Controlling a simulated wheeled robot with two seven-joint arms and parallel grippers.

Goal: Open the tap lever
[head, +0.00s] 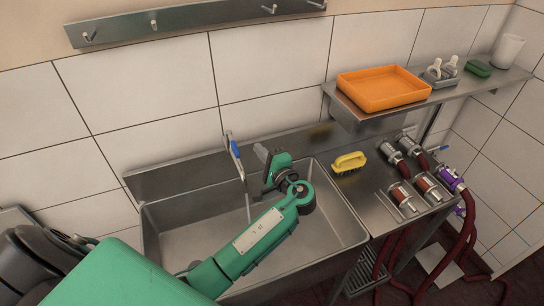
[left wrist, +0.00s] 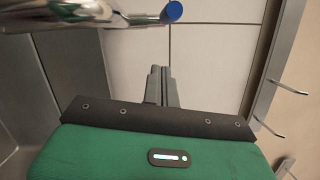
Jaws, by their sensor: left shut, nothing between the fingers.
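The tap (head: 241,170) stands at the back of the steel sink, with a blue-tipped lever (head: 235,149) at its top. A thin pale streak hangs below it into the basin; I cannot tell whether it is water. My left gripper (head: 260,152) is just right of the lever, apart from it, partly hidden behind its own green wrist. In the left wrist view the left gripper's fingers (left wrist: 160,80) are shut and empty. Chrome tap parts (left wrist: 75,15) and a round blue end (left wrist: 173,11) lie beyond the fingertips, toward the top. My right gripper is not in view.
The steel sink (head: 345,228) lies under my left arm. To its right are a yellow brush (head: 349,162) and hose couplings (head: 401,197). A wall shelf (head: 455,97) with an orange tray (head: 383,98) is above. The wall behind the tap is close.

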